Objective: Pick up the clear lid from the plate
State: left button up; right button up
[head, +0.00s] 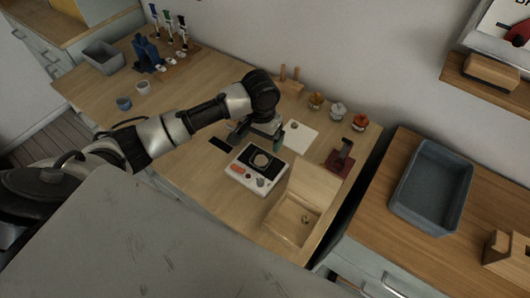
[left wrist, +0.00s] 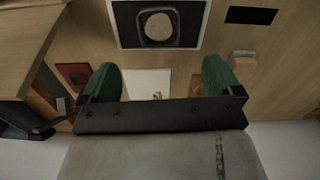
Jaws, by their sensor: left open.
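A white device (head: 242,178) with a black top plate (head: 272,168) stands on the wooden bench. A rounded, grey-rimmed piece around a pale disc (head: 261,160) lies on that plate and looks like the clear lid; its clearness is hard to make out. It also shows in the left wrist view (left wrist: 158,27), at top centre. My left gripper (head: 262,132) is above the bench, just behind the device. Its green fingertips (left wrist: 161,80) are spread apart with nothing between them. The lid-like piece is outside the fingers. My right gripper is not in view.
A white square tile (head: 300,137) lies behind the device, with several small jars (head: 337,109) beyond it. An open wooden box (head: 289,215) and a dark red stand (head: 341,160) are at right. A black flat piece (head: 221,143) lies left of the device.

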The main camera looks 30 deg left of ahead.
aim_at(261, 161)
pick_arm(q)
jog(key=f, duration=0.3)
jog(key=shift+s+f, duration=0.15)
jog(key=shift+s, duration=0.15)
jog(key=shift+w+f, duration=0.1)
jog(key=shift+f, duration=0.2)
notch_tip(261, 161, down, 4)
jog(key=shift+f+p, duration=0.15)
jog(key=shift+p, duration=0.45)
jog(key=shift+f, duration=0.3)
jog(key=shift+c, duration=0.7)
jog(key=c, duration=0.7)
jog(key=shift+c, duration=0.7)
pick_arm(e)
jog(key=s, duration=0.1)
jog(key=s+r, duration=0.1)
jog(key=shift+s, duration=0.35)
